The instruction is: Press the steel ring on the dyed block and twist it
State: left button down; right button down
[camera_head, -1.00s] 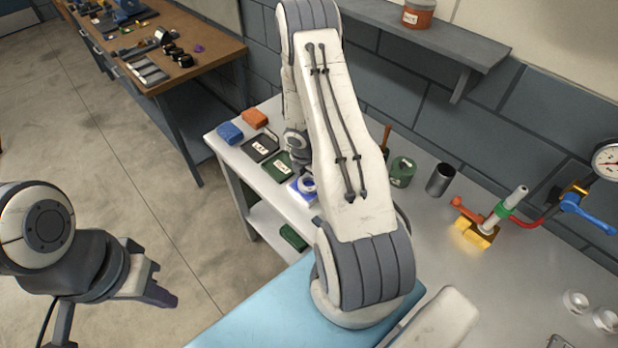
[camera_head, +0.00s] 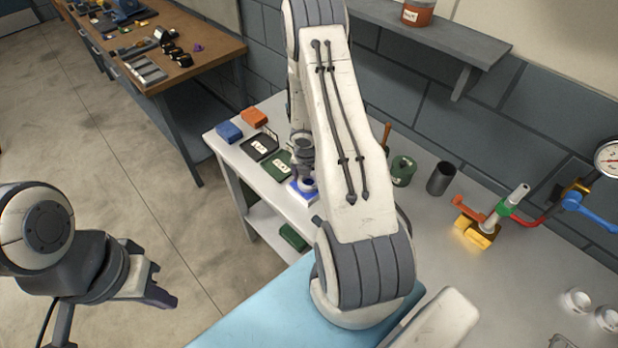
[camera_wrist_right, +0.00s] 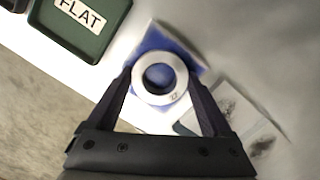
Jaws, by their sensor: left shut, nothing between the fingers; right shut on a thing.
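The steel ring (camera_wrist_right: 160,77) is a pale metal ring between my right gripper's fingertips in the right wrist view. My right gripper (camera_wrist_right: 162,84) is shut on the ring from both sides. The blue dyed block (camera_wrist_right: 154,40) lies directly behind the ring, and its blue face shows through the hole. I cannot tell how firmly the two touch. In the head view the block (camera_head: 302,194) is on the bench, with the ring (camera_head: 308,184) over it and my right arm partly in front. My left gripper (camera_head: 163,297) is shut and empty, over the floor at left.
A green tray labelled FLAT (camera_wrist_right: 84,22) lies close to the block. Smudged pale sheets (camera_wrist_right: 232,108) lie on the other side. A black tray (camera_head: 260,147), blue block (camera_head: 229,132) and orange block (camera_head: 255,118) are farther back. A dark cylinder (camera_head: 440,179) stands right.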

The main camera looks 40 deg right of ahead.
jog(key=shift+a+f, duration=0.1)
jog(key=shift+a, duration=0.05)
jog(key=shift+m, duration=1.3)
jog(key=shift+p, duration=0.4)
notch_tip(320, 180, up, 7)
jog(key=p, duration=0.6)
jog(key=shift+p, duration=0.4)
